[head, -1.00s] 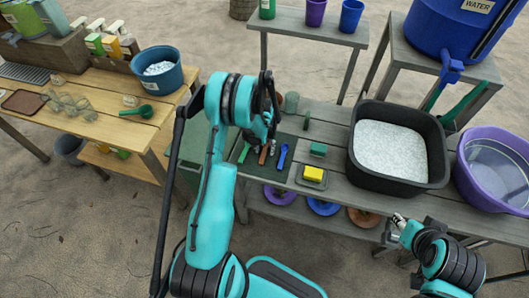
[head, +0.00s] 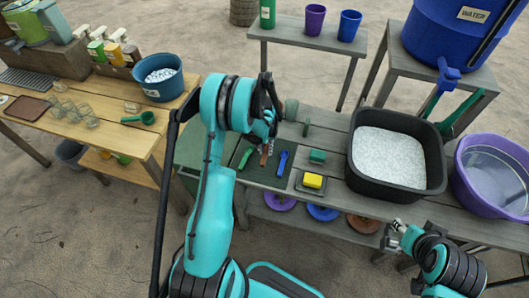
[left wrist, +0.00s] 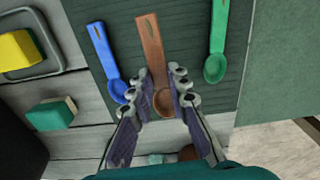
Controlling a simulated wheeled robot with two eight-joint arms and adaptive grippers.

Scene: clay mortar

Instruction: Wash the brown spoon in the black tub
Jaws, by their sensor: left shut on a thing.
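The brown spoon (left wrist: 150,40) lies on the dark green mat (left wrist: 188,20), between a blue spoon (left wrist: 101,45) and a green spoon (left wrist: 218,40). My left gripper (left wrist: 160,84) is shut on the brown spoon near where handle meets bowl. In the head view the brown spoon (head: 264,155) shows small below my left gripper (head: 270,138), partly hidden by it. The black tub (head: 395,194) stands on the grey bench to the right, filled with white foam (head: 388,156). My right gripper (head: 394,230) is at the lower right, before the bench; its fingers are too small to read.
A yellow sponge (head: 313,180) on a small tray and a green block (head: 317,156) lie between mat and tub. A purple basin (head: 492,200) stands right of the tub. A blue water barrel (head: 455,30) is behind. A wooden table (head: 140,105) is at left.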

